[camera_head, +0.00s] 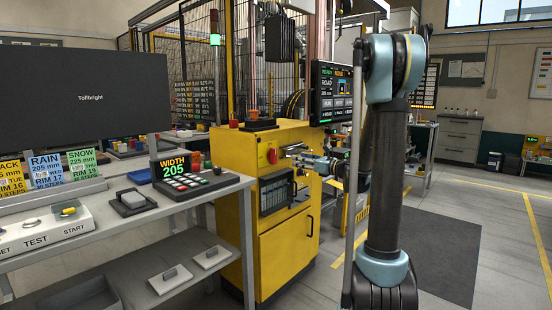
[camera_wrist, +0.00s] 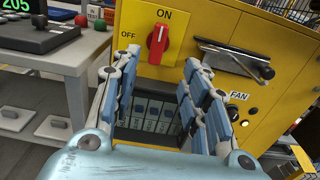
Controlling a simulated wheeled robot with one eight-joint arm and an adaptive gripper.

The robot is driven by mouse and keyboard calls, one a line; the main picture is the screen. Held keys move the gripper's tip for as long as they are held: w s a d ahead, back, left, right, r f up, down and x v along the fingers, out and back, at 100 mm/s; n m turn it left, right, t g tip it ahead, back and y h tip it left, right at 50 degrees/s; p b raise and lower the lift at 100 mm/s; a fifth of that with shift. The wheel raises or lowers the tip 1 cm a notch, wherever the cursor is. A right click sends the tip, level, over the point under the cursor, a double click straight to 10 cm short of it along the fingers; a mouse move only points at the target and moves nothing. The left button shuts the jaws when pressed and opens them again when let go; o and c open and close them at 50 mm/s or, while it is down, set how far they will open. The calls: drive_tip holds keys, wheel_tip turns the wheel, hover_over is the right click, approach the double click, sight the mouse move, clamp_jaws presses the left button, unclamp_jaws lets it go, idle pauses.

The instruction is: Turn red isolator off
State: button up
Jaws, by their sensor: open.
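The red isolator (camera_wrist: 158,42) is a rotary knob on the front of the yellow cabinet (camera_head: 232,152). Its handle stands nearly upright, with its white mark toward the ON label above; OFF is to its left. The isolator also shows small in the head view (camera_head: 272,156). My gripper (camera_wrist: 160,58) is open and empty, pointing at the panel. In the wrist view the knob appears between and just above its fingertips; the fingers look apart from it. In the head view my gripper (camera_head: 312,161) is right of the isolator.
A metal bar handle (camera_wrist: 235,58) sticks out right of the isolator, above the FAN button (camera_wrist: 233,113). A grey bench (camera_head: 120,222) with a WIDTH 205 display (camera_head: 174,168) stands left of the cabinet.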

sight(276, 155)
drive_tip(key=x, duration=1.4)
drive_tip(key=shift+w+a, duration=0.25)
drive_tip(key=shift+a, duration=0.05)
